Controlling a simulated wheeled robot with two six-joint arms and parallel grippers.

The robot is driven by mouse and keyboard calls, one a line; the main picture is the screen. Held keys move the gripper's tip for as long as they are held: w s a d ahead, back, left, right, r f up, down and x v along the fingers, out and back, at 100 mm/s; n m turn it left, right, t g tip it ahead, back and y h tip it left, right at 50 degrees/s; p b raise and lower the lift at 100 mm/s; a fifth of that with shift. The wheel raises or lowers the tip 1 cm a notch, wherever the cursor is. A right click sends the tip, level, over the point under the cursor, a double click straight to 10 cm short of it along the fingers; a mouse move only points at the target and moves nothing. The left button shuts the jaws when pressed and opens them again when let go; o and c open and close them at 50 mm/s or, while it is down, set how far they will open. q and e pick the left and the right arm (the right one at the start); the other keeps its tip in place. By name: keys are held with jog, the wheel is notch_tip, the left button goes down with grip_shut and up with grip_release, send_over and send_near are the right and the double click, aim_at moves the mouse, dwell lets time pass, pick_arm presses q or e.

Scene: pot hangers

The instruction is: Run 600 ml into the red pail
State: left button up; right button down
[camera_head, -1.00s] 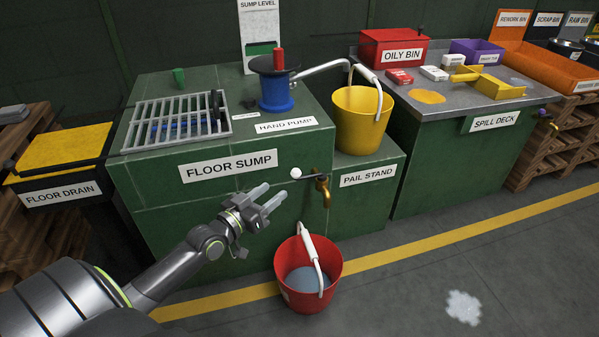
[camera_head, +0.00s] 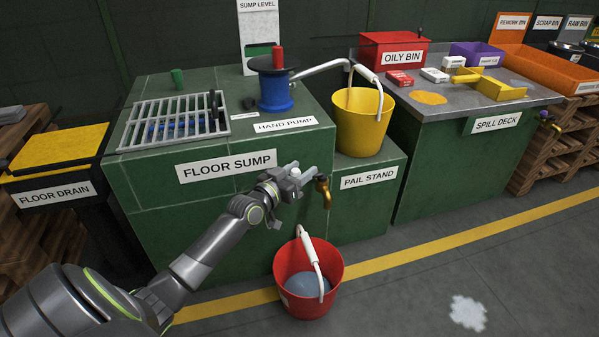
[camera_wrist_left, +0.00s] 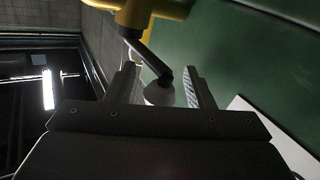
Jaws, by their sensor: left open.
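The red pail (camera_head: 290,264) stands on the floor below the brass tap (camera_head: 324,190), its white-gripped handle raised. Grey-blue liquid (camera_head: 308,284) lies in it; I cannot read its amount. No stream shows under the tap. The tap's lever ends in a white knob (camera_head: 296,172). My left gripper (camera_head: 300,178) is open at this knob. In the left wrist view the knob (camera_wrist_left: 158,94) sits between the open fingers (camera_wrist_left: 164,88), with the dark lever (camera_wrist_left: 146,54) running to the yellow tap body (camera_wrist_left: 134,14). My right gripper is not in view.
The green floor sump block (camera_head: 150,190) stands behind the tap, with a blue hand pump (camera_head: 275,92) on top. A yellow pail (camera_head: 360,128) stands on the pail stand (camera_head: 385,164). A pale patch (camera_head: 468,312) lies on otherwise open floor at right.

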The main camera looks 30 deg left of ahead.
pick_arm(q)
grip_shut()
jog(key=shift+r+p, duration=0.1)
jog(key=shift+p, duration=0.2)
dwell(0.3)
